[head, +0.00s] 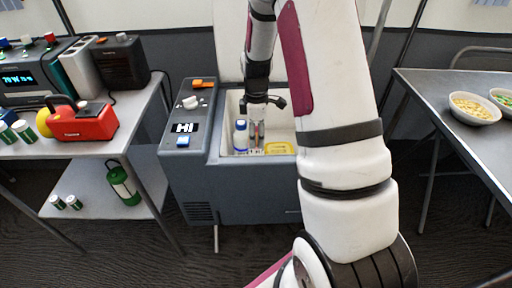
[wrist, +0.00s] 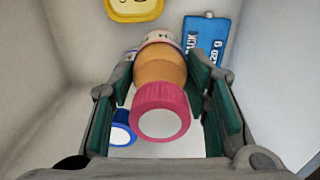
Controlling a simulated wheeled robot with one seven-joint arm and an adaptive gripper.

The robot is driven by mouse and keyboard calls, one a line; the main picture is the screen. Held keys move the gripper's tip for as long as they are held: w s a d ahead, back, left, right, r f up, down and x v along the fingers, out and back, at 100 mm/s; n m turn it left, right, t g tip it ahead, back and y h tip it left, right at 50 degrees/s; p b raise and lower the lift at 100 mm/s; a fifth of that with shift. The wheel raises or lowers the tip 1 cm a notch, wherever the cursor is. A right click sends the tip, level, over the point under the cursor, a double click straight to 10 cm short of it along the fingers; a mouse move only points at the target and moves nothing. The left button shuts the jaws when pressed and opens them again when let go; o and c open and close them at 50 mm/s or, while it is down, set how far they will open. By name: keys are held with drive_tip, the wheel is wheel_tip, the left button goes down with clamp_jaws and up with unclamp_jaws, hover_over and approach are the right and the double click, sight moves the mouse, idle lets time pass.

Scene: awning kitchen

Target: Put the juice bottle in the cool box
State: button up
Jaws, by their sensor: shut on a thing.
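The juice bottle (wrist: 160,70), orange with a pink cap, is between the fingers of my gripper (wrist: 165,90) in the wrist view. My gripper is shut on it, with the cap towards the wrist camera. In the head view my gripper (head: 257,128) reaches down into the open cool box (head: 226,128), a grey chest with a pale inside. The bottle is mostly hidden there by my gripper. I cannot tell whether its base touches the cool box floor.
Inside the cool box are a white bottle with a blue cap (head: 240,136), a yellow container (head: 280,148) and a blue pack (wrist: 207,45). The blue-capped bottle (wrist: 122,130) is close beside my left finger. A table with bowls (head: 473,107) stands right, a loaded shelf (head: 105,145) left.

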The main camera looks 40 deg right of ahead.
sight(257, 151)
drive_tip(key=shift+f+b, duration=0.7)
drive_tip(key=shift+f, duration=1.55)
drive_tip(key=shift+f, duration=0.15)
drive_tip(key=o, duration=1.4)
